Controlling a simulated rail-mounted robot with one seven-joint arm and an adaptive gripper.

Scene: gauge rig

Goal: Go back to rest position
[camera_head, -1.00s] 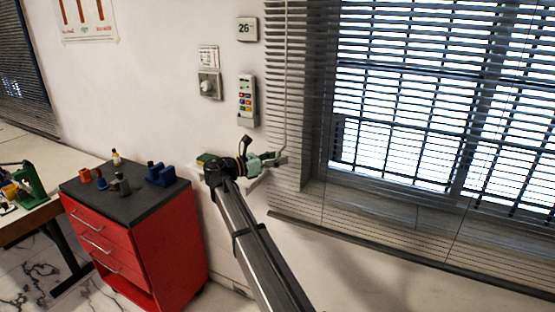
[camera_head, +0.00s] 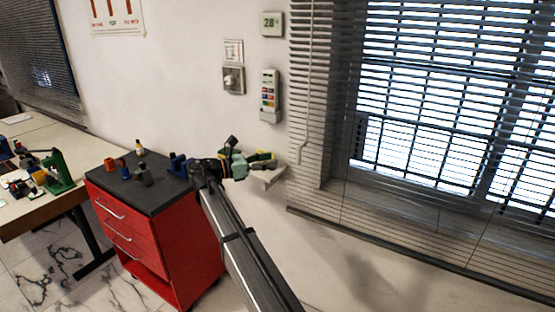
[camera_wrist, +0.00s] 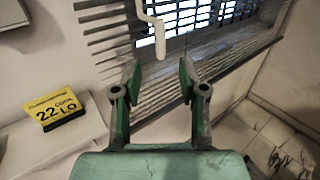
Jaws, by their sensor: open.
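My gripper shows in the wrist view (camera_wrist: 157,82) with its two green fingers spread apart and nothing between them. Beyond the fingertips hangs a white crank handle (camera_wrist: 159,38) in front of the window blind (camera_wrist: 215,40). In the head view my gripper (camera_head: 272,168) is at the end of my arm, in front of the white wall, between the red cabinet and the blind. The exact fingertip positions are hard to make out there.
A red drawer cabinet (camera_head: 165,245) carries several small objects on its dark top. A small wall shelf (camera_wrist: 60,150) holds a yellow sign (camera_wrist: 56,110). A remote (camera_head: 270,94), a dial (camera_head: 233,80) and a display (camera_head: 272,24) are on the wall. A workbench (camera_head: 30,205) stands at left.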

